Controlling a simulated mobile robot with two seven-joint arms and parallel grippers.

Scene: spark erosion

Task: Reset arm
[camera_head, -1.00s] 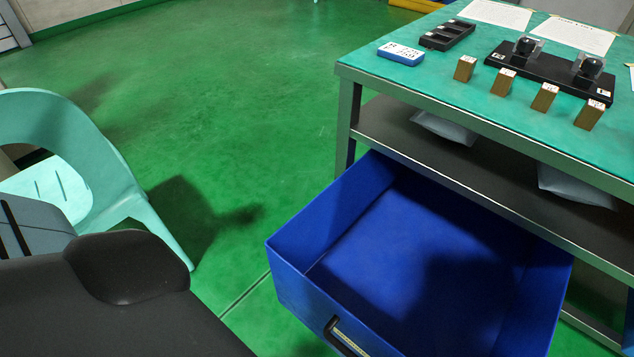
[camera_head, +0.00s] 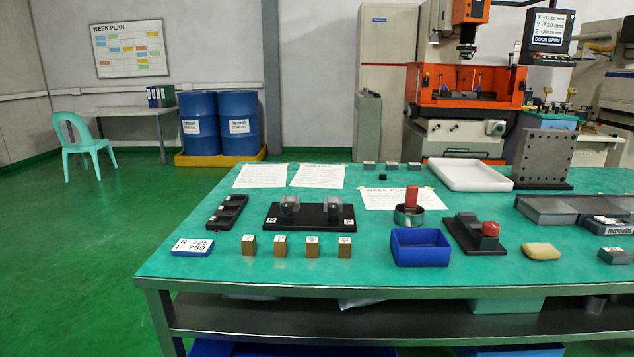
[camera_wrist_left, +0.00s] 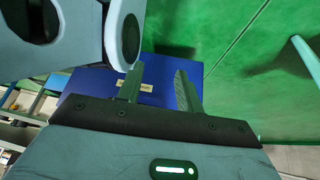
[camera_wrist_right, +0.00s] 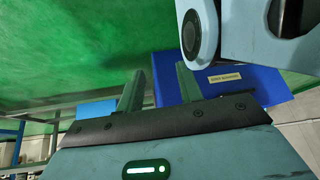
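My left gripper (camera_wrist_left: 160,88) is open in the left wrist view, with its two fingers apart and nothing between them. My right gripper (camera_wrist_right: 160,88) is open and empty in the right wrist view. Neither arm shows in the head view. Behind the left fingers is a blue front with a pale label (camera_wrist_left: 133,87). A similar blue front with a pale label (camera_wrist_right: 226,77) lies beyond the right fingers. One of my arm links shows large at the top of each wrist view.
The green-topped workbench (camera_head: 370,265) carries several brass blocks (camera_head: 281,246), a black electrode holder base (camera_head: 310,216), a blue bin (camera_head: 420,247) and a white tray (camera_head: 468,175). Blue drawer parts (camera_head: 290,349) show low under the bench.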

